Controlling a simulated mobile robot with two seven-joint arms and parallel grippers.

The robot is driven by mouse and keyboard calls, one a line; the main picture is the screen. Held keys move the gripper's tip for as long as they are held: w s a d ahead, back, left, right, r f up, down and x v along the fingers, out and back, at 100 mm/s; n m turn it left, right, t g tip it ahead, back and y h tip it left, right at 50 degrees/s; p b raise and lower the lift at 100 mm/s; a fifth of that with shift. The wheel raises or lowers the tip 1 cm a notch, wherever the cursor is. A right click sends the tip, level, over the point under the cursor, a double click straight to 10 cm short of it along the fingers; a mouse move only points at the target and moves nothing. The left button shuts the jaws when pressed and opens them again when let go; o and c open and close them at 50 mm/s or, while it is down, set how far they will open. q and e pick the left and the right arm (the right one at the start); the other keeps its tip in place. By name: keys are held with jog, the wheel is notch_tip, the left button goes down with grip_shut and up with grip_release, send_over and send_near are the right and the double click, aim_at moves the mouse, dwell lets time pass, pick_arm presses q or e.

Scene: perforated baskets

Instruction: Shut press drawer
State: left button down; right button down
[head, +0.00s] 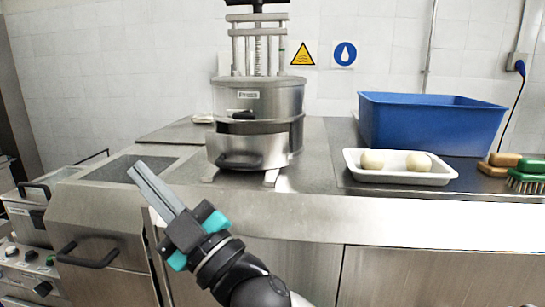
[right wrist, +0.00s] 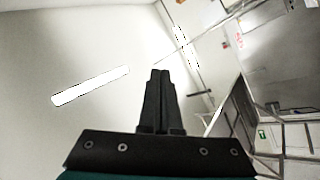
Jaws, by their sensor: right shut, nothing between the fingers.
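The round steel press (head: 268,98) stands on the steel counter. Its lower front part, the drawer (head: 232,146), has a dark curved handle (head: 240,162). A dark band shows above the drawer, and the drawer front seems to stick out a little; how far is hard to tell. My right gripper (head: 137,170) is shut and empty. It is left of and nearer than the press, apart from it, with its fingers pointing up and left. Its closed fingers also show in the right wrist view (right wrist: 160,75), against ceiling and wall. My left gripper is not in view.
A white tray (head: 350,166) with two pale dough balls (head: 372,159) stands right of the press. Behind it is a blue bin (head: 430,120). Brushes (head: 527,180) lie at the far right. The counter (head: 315,180) just right of the press is clear.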

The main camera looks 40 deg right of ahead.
jog(key=s+a+r+n+g+y, duration=0.7)
jog(key=a+n+g+y, duration=0.3)
jog(key=n+y, duration=0.65)
jog(key=n+g+h+b, duration=0.3)
jog(key=g+h, duration=0.2)
jog(key=h, duration=2.3)
send_near(269, 167)
jog(key=shift+y, duration=0.25)
jog(key=f, duration=0.4)
jog(key=shift+d+f, duration=0.2)
jog(key=shift+d, duration=0.1)
jog(key=shift+w+d+r+p, duration=0.1)
jog(key=shift+w+d+p, duration=0.15)
jog(key=shift+w+p, duration=0.25)
jog(key=shift+w+d+r+p, duration=0.15)
jog(key=shift+w+d+p, duration=0.15)
jog(key=shift+w, duration=0.4)
jog(key=shift+w+d, duration=0.25)
jog(key=shift+w, duration=0.4)
